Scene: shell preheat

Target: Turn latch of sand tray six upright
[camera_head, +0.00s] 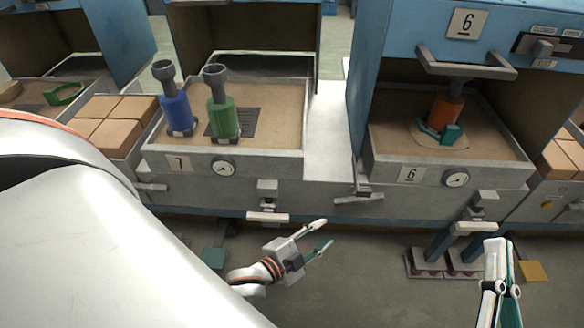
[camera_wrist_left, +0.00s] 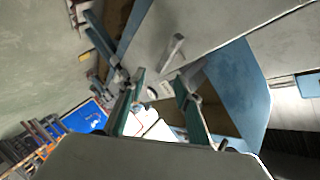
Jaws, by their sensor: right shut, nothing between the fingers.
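Sand tray six (camera_head: 391,146) is at the right under the blue housing, with a "6" label and a round gauge on its front. A grey lever (camera_head: 358,198) lies about level at its lower left; a bracket with a pale bar (camera_head: 475,228) sits below its right front. I cannot tell for certain which is the latch. My left gripper (camera_head: 318,235) is open and empty, in front of the benches and left of tray six. In the left wrist view its spread fingers (camera_wrist_left: 160,88) have a grey lever (camera_wrist_left: 172,52) beyond them. My right gripper (camera_head: 499,242) is shut and empty below tray six.
An orange pattern (camera_head: 446,112) stands in tray six. Tray seven (camera_head: 188,163) holds a blue pattern (camera_head: 175,108) and a green one (camera_head: 222,115). A handle (camera_head: 466,68) juts from the housing above tray six. Pedals (camera_head: 443,263) stand on the floor below.

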